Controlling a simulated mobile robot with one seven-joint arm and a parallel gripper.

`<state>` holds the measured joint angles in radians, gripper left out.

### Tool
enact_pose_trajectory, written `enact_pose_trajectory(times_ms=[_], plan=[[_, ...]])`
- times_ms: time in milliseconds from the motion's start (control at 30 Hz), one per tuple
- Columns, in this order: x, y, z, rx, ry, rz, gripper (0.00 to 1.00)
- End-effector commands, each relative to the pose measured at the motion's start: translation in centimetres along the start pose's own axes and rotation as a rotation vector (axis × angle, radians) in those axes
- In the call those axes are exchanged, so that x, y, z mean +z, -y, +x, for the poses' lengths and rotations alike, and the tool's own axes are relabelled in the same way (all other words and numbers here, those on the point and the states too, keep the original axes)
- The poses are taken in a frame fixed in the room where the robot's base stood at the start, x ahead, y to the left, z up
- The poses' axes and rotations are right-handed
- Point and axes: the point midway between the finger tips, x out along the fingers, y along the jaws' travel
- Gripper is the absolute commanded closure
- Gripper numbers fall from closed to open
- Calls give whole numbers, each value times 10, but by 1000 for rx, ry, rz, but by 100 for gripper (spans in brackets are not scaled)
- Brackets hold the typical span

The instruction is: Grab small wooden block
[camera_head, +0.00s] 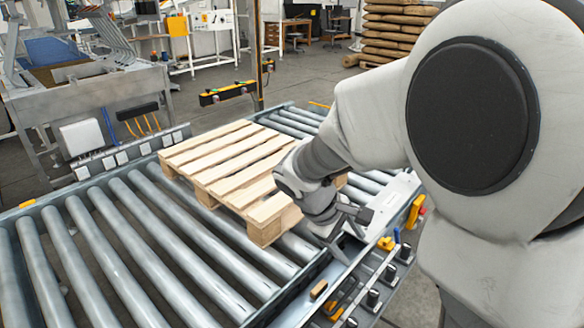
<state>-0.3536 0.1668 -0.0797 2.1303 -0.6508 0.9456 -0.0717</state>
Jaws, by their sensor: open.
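A small brown wooden block (318,289) lies on the near side rail of the roller conveyor, low in the picture and right of centre. My gripper (342,231) is above and to the right of the block, over the conveyor's near edge. It is open, and its fingers look small and dark against the rail. I see nothing held between them. The gripper and block are apart in the picture. My forearm and wrist hide part of the conveyor behind them.
A wooden pallet (228,150) sits on the roller conveyor (125,255), close to the left of my wrist. Yellow and dark fittings (373,298) line the rail right of the block. A grey metal machine (95,95) stands beyond the conveyor. Stacked sacks (395,28) are at the back.

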Motion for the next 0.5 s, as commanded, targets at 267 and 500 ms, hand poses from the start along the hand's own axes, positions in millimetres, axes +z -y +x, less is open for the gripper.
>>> enact_pose_trajectory(times_ms=[267, 500], plan=[[-63, 18, 63, 131, 113, -288, 32], [-116, 41, 116, 256, 195, -539, 32]])
